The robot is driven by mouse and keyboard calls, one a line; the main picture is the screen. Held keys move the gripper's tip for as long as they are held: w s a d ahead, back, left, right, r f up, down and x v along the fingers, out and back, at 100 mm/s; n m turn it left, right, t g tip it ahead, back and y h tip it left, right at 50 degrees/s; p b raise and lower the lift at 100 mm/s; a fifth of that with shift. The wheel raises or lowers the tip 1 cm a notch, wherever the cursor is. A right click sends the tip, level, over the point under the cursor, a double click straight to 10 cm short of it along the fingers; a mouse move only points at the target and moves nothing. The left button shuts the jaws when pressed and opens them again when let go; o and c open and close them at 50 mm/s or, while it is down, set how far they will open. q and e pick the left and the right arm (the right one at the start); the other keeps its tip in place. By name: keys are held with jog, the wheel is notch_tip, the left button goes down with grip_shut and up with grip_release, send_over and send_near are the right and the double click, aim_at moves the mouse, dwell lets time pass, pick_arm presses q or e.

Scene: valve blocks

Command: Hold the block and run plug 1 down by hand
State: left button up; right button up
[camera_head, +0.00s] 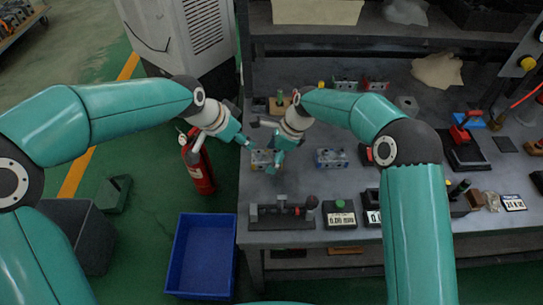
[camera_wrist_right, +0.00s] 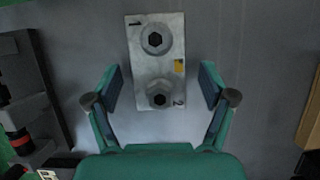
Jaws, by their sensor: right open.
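A grey metal valve block (camera_head: 260,160) lies on the table near its left edge, below my right gripper. In the right wrist view the block (camera_wrist_right: 146,78) shows from above with an upper plug (camera_wrist_right: 155,39) and a lower plug (camera_wrist_right: 159,97), each with a dark hex socket.
Another valve block (camera_head: 331,158) lies to the right. A dark fixture (camera_head: 283,213) and a display box (camera_head: 340,215) stand along the front edge. A blue bin (camera_head: 203,258) and a red extinguisher (camera_head: 200,172) are on the floor at left.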

jog(key=shift+a+f, duration=0.1)
jog(key=shift+f, duration=0.15)
